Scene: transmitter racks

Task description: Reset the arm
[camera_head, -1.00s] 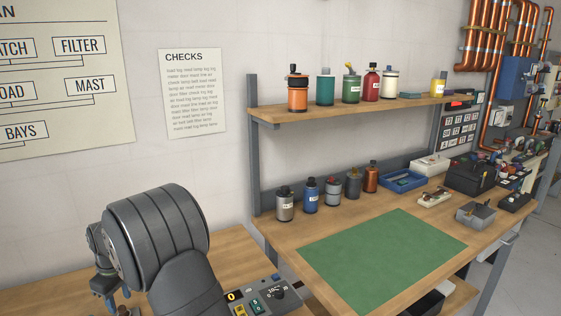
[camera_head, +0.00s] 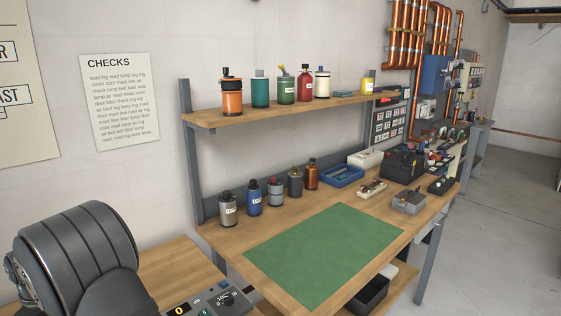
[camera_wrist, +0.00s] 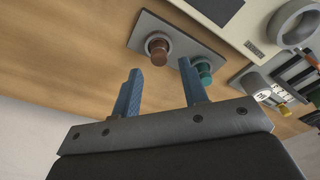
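My gripper (camera_wrist: 160,90) shows in the wrist view with its two blue fingers apart and nothing between them. Beyond the fingers, a grey plate (camera_wrist: 150,28) with a brown knob (camera_wrist: 158,48) and a teal knob (camera_wrist: 203,72) lies on a wooden surface (camera_wrist: 75,50). The fingers look apart from the knobs, though the distance is hard to tell. In the head view my dark grey arm fills the lower left, and the gripper is out of sight there.
A workbench with a green mat (camera_head: 325,255) stands at the centre. Several bottles stand along its back and on the shelf (camera_head: 290,108) above. A control box (camera_head: 212,303) is close to my arm. Open floor (camera_head: 510,220) lies at the right.

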